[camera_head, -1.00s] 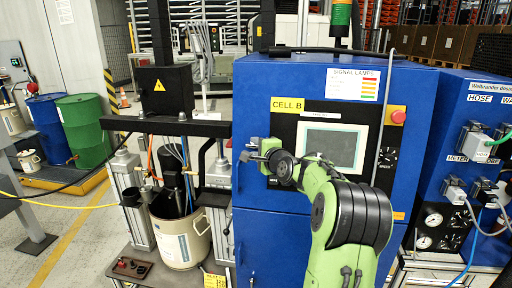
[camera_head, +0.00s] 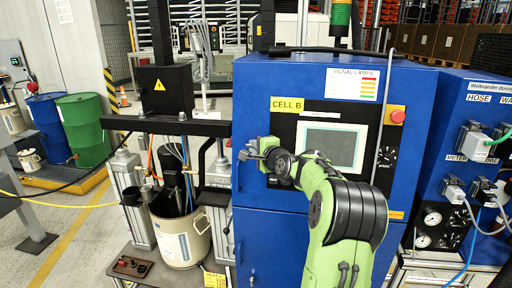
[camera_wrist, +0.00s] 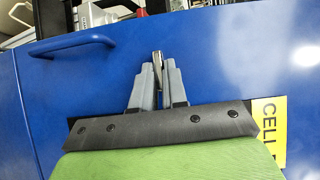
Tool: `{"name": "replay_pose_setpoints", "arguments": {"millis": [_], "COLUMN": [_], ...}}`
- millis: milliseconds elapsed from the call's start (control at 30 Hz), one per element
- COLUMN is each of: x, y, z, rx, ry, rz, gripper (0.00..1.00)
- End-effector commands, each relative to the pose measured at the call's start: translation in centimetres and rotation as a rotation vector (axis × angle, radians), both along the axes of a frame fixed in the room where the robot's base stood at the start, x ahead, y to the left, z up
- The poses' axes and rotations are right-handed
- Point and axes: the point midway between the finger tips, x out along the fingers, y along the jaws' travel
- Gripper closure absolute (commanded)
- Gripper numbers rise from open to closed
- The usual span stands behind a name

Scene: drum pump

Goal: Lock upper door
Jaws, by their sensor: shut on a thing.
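The upper door (camera_head: 255,82) is the blue cabinet front with the CELL B label; it looks closed. My gripper (camera_head: 244,156) is at the door's left edge, below the label. In the wrist view, the two grey fingers of my gripper (camera_wrist: 157,72) are shut on a small metal piece (camera_wrist: 157,57) that stands out between the tips against the blue door (camera_wrist: 220,60). It looks like the key or lever of the door lock, but most of it is hidden by the fingers. Its turn angle cannot be told.
A blue bar handle (camera_wrist: 75,44) lies to the left of the fingers in the wrist view. A screen (camera_head: 332,147) and a red button (camera_head: 397,117) are on the cabinet front. A drum pump with a cream drum (camera_head: 181,240) stands to the left.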

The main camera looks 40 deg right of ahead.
Motion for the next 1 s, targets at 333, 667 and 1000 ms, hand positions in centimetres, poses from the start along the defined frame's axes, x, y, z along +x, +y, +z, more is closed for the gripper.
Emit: {"name": "replay_pose_setpoints", "arguments": {"millis": [333, 667, 1000], "x": [0.1, 0.3, 0.6], "y": [0.0, 0.0, 0.2], "z": [0.8, 1.2, 1.5], "rx": [-0.126, -0.313, -0.508], "ry": [0.166, 0.409, 0.658], "rz": [0.037, 0.094, 0.153], "gripper": [1.00, 1.00, 1.00]}}
